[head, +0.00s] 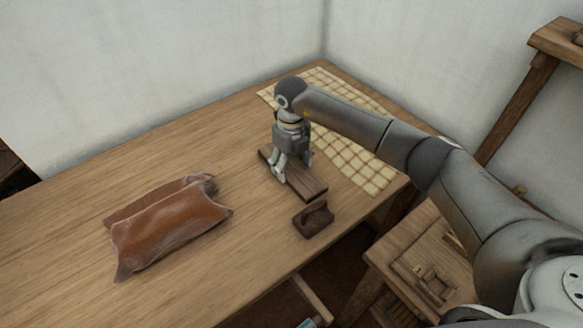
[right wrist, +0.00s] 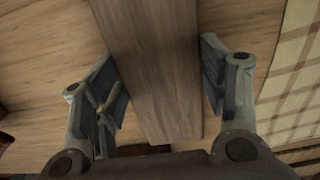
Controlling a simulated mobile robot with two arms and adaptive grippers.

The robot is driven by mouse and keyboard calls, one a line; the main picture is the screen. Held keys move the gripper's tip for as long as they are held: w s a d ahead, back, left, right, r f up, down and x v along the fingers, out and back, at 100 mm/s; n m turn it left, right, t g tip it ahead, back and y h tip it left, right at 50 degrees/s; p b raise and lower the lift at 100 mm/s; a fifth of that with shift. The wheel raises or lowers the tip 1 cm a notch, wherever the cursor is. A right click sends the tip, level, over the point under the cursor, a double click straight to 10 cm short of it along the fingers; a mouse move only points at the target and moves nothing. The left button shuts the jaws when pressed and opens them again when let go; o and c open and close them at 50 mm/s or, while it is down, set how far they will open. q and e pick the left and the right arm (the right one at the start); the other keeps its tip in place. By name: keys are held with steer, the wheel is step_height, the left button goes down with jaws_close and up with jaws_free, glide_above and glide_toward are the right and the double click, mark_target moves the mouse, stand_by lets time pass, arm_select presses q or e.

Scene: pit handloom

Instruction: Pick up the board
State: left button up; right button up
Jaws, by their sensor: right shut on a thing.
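The board (head: 309,187) is a narrow, dark brown wooden plank lying on the table (head: 70,225), near the back right. My right gripper (head: 292,167) reaches down over it from above, with one finger at each long side. In the right wrist view the board (right wrist: 152,60) runs lengthwise between the two fingers of the right gripper (right wrist: 162,85), which is shut on it. No clear gap shows under the board in the head view. My left gripper is not in view.
A small dark wooden block (head: 314,221) sits just in front of the board's near end. A checked cloth (head: 355,160) lies behind and right of it. A brown leather piece (head: 165,230) lies to the left. A lower wooden stand (head: 395,250) is at the lower right.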

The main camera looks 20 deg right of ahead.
mark_target(291, 166)
steer(key=shift+r, duration=0.5)
step_height(291, 166, up, 2)
steer(key=shift+r+b, duration=0.15)
steer(key=shift+b, duration=0.4)
steer(key=s+a+r+b, duration=0.1)
steer(key=s+r+b, duration=0.1)
steer(key=s+r, duration=0.7)
steer(key=s, duration=0.5)
steer(key=shift+r, duration=0.4)
